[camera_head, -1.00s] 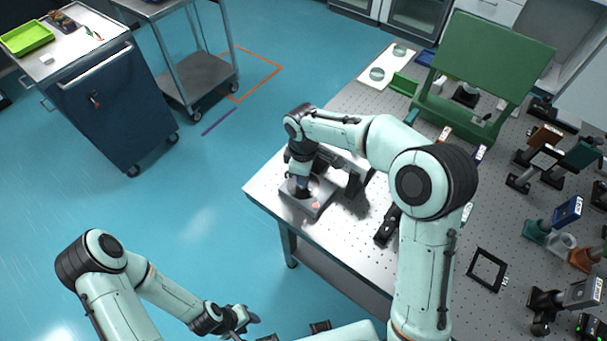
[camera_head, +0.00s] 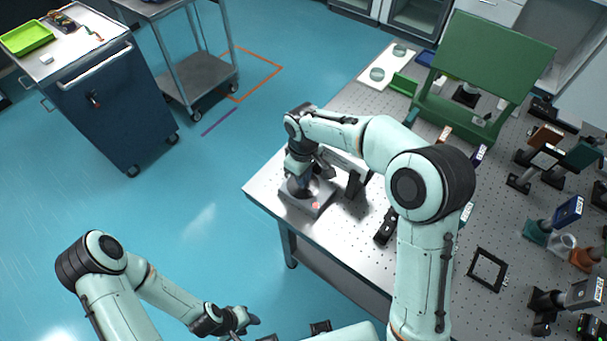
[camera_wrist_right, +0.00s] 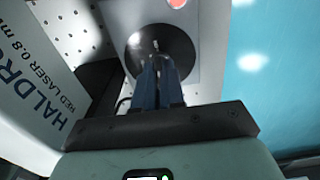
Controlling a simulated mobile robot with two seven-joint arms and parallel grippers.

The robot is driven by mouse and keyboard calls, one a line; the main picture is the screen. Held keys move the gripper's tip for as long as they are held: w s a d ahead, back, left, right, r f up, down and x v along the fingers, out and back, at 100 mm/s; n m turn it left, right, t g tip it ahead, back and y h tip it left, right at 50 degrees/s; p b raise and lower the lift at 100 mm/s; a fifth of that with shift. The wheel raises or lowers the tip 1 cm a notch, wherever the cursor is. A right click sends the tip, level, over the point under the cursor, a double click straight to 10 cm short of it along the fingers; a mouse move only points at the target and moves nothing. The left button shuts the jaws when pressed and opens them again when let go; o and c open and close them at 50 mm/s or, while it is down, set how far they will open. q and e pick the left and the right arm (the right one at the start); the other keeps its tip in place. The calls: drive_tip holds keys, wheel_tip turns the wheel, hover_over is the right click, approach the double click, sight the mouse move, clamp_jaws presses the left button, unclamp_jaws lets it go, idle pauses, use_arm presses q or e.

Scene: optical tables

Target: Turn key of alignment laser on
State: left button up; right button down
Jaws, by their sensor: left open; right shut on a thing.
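A grey key box (camera_head: 318,210) with a red spot on its top stands near the left corner of the perforated table. In the right wrist view its black round disc (camera_wrist_right: 180,42) carries a small metal key (camera_wrist_right: 156,46). My right gripper (camera_head: 303,182) is over the box, and its blue fingers (camera_wrist_right: 157,68) are shut on the key at the disc. The fingers hide part of the key. A white laser housing (camera_wrist_right: 45,75) lettered "RED LASER" is beside the box. My left gripper (camera_head: 246,318) is open and empty, low in the head view, away from the table.
The perforated table (camera_head: 345,222) holds a green stand (camera_head: 490,55), several optical mounts to the right and a black square frame (camera_head: 487,269). A blue cart (camera_head: 110,110) stands at the left. Floor between cart and table is clear.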

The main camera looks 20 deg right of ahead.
drive_tip(key=c, duration=1.2)
unclamp_jaws()
drive_tip(key=shift+c, duration=0.2)
use_arm(q)
drive_tip(key=shift+w+r+p, duration=0.85)
drive_tip(key=shift+w+r, duration=0.15)
drive_tip(key=shift+r, duration=0.1)
use_arm(e)
wheel_tip(320, 180, up, 13)
drive_tip(key=shift+r, duration=0.2)
use_arm(q)
drive_tip(key=shift+s, duration=0.1)
